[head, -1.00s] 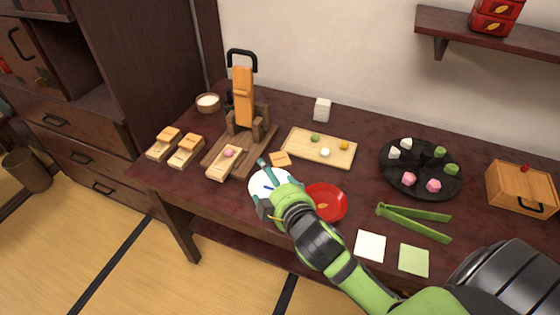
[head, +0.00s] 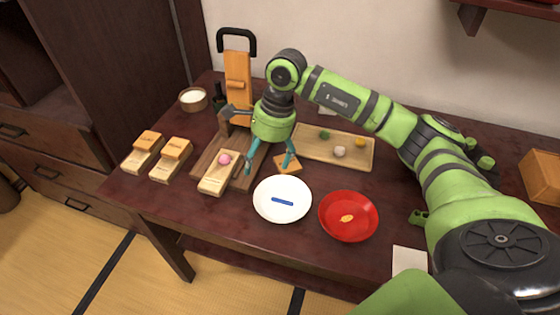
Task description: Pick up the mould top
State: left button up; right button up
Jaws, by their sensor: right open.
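The mould top (head: 289,169), a small orange wooden piece, lies on the dark table just behind the white plate, partly hidden by a fingertip. My right gripper (head: 268,166) is open and points down, its teal fingers spread. One fingertip is over or beside the mould top; I cannot tell if they touch. The other is to the left, near the wooden press. The open mould base (head: 212,186) holds a pink ball and lies at the front of the press. My left gripper is not in view.
A white plate (head: 267,207) with a blue strip and a red plate (head: 348,230) are in front. A wooden board (head: 310,153) with small sweets lies behind. The press (head: 238,75) stands at the back left. Two closed moulds (head: 148,140) (head: 177,150) and a small bowl (head: 193,100) are left.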

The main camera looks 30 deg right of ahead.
jog(key=d+h, duration=0.1)
jog(key=d, duration=0.2)
jog(key=d+h, duration=0.1)
jog(key=d, duration=0.3)
jog(key=shift+w+r+g+h, duration=0.2)
jog(key=shift+g+h, duration=0.1)
jog(key=shift+h, duration=0.1)
jog(key=shift+d+f, duration=0.1)
jog(key=shift+f, duration=0.25)
jog(key=f, duration=0.5)
jog(key=shift+w+f, duration=0.15)
jog(key=shift+w, duration=0.15)
jog(key=shift+f, duration=0.15)
jog(key=c, duration=1.1)
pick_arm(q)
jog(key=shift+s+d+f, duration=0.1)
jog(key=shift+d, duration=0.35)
